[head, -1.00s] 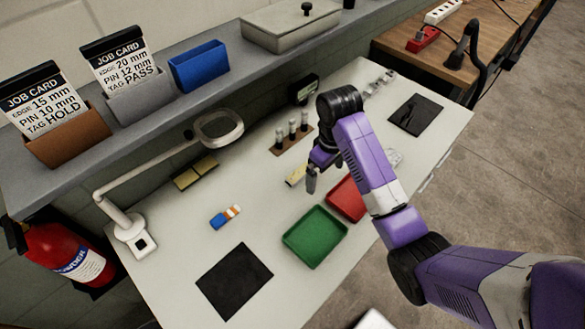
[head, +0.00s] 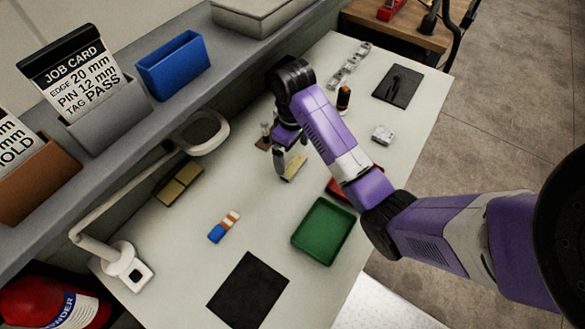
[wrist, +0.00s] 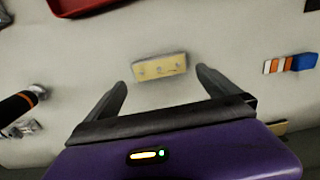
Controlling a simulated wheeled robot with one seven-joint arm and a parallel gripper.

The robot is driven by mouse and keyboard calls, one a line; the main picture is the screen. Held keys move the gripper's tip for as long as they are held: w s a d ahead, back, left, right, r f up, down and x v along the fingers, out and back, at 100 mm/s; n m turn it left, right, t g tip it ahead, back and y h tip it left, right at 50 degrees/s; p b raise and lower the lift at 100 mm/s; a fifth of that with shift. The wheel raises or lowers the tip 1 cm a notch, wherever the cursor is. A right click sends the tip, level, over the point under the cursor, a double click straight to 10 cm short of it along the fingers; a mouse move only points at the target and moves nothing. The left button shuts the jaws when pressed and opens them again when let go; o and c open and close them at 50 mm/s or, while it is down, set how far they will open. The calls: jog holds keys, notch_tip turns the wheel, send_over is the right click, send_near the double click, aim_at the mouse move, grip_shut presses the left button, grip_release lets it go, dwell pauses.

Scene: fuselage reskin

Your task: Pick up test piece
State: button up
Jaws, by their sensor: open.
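The test piece, as I take it, is a small pale-yellow block (head: 294,167) lying on the light bench top. In the wrist view the yellow block (wrist: 159,67) shows a row of dark round marks and lies just ahead of my fingertips, roughly centred between them. My gripper (wrist: 161,80) is open, with nothing between its fingers. In the head view my gripper (head: 281,170) points down at the block's left side, and the arm hides part of the area around it. I cannot tell the height of the fingertips above the bench.
A green tray (head: 323,231) and a partly hidden red tray (head: 340,188) stand nearby. A black-and-orange handle (wrist: 19,106) lies left in the wrist view.

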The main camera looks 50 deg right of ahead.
aim_at(292, 164)
notch_tip(292, 164, down, 5)
jog(key=shift+w+p, duration=0.1)
jog(key=shift+p, duration=0.4)
jog(key=shift+c, duration=0.2)
jog(key=c, duration=1.1)
